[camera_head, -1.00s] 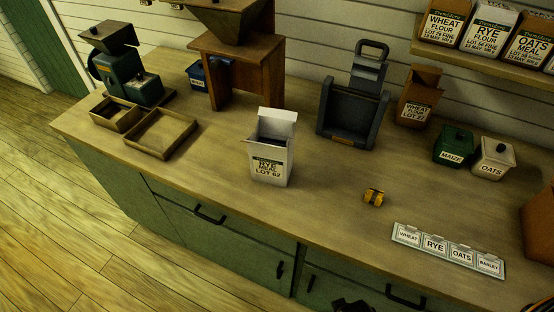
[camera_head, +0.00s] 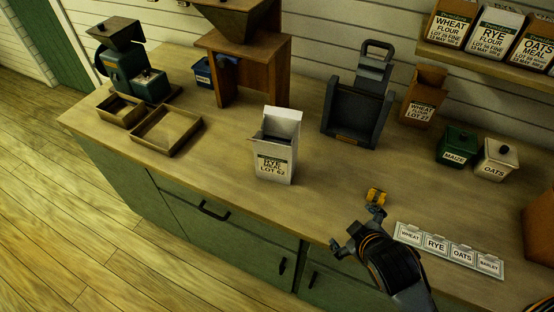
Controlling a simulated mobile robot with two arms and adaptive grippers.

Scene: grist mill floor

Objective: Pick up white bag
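The white bag (camera_head: 274,168) stands upright and open-topped on the counter, its front label reading RYE MEAL LOT 62. My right gripper (camera_head: 358,231) comes in from the lower right, over the counter's front edge. Its two fingers are spread apart with nothing between them. It is to the right of and nearer than the white bag, clear of it. My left gripper is not in view.
Wooden trays (camera_head: 166,131) and a green mill (camera_head: 137,75) are at left, a wooden hopper stand (camera_head: 268,78) and dark grey holder (camera_head: 352,118) behind. A brown wheat bag (camera_head: 421,100), jars (camera_head: 457,147) and label cards (camera_head: 449,250) are at right. Counter around the white bag is clear.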

